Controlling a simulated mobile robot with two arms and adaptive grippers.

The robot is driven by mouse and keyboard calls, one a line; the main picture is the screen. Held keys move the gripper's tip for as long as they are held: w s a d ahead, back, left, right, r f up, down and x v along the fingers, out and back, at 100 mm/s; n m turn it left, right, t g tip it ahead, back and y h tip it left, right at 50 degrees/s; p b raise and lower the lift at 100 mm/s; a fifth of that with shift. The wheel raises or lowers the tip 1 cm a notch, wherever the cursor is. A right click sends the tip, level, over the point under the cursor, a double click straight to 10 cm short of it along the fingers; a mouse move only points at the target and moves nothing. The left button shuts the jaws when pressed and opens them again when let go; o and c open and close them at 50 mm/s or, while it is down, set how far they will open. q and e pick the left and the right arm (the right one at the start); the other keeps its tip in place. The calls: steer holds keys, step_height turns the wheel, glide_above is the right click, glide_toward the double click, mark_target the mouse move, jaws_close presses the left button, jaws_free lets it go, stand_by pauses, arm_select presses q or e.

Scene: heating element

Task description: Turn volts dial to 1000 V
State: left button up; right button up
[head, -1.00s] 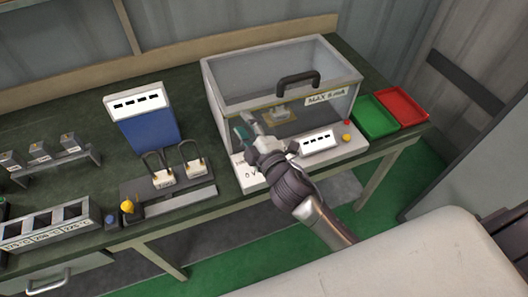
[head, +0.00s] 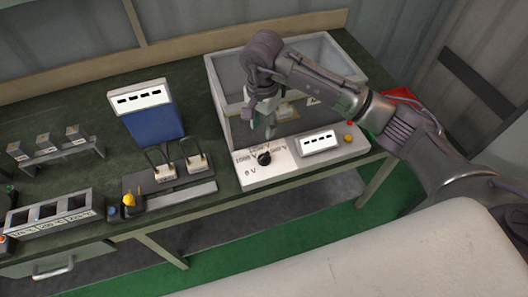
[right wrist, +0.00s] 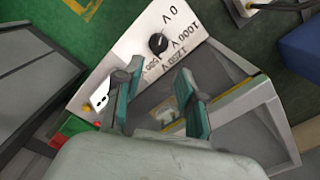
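The black volts dial (head: 264,158) sits on the white front panel (head: 252,181) of the glass-walled box. The panel reads 0 V, 1000 V and higher values around it. The dial also shows in the right wrist view (right wrist: 158,43); I cannot tell surely which mark it points to. My right gripper (head: 268,128) hangs above the box, behind and above the dial, not touching it. In the right wrist view its two teal-padded fingers (right wrist: 154,76) are apart with nothing between them. My left gripper is not in view.
The panel has a small display (head: 320,142) and a yellow button (head: 348,138). A blue meter (head: 152,125) and two padlock-like pieces stand left of the box. Space before the bench is free.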

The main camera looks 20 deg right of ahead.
mark_target(263, 157)
step_height(263, 157, down, 12)
steer(key=p, duration=0.4)
steer(key=shift+s+f, duration=0.1)
steer(key=shift+f, duration=0.75)
jaws_close()
